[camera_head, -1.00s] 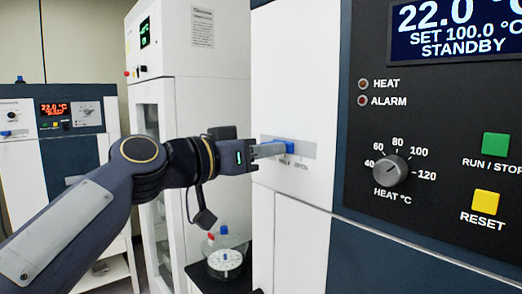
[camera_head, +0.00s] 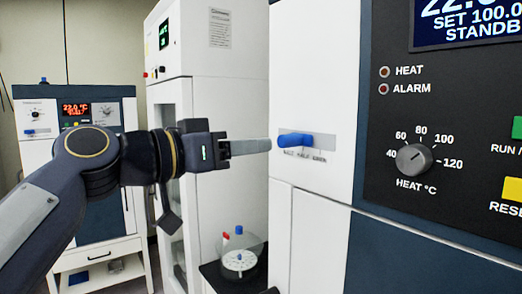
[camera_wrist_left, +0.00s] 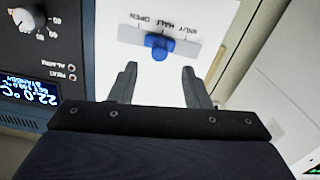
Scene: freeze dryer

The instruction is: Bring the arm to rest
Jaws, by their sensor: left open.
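My left gripper (camera_head: 250,147) is in the middle of the head view, with its arm coming in from the left. It is open and empty, its fingertips a short gap to the left of the blue lever (camera_head: 295,140) on the white front panel. In the left wrist view the two fingers (camera_wrist_left: 160,82) are spread apart. The blue lever also shows there (camera_wrist_left: 158,46), beyond the fingertips, on a grey plate lettered OPEN and HALF, with a third label partly readable. The right gripper is not in view.
The dark control panel (camera_head: 440,165) with heat knob (camera_head: 413,158) and buttons stands at right. A tall white cabinet (camera_head: 225,110) is behind the gripper. A round clear vessel (camera_head: 240,258) sits on a low black stand. Another unit (camera_head: 75,130) stands at far left.

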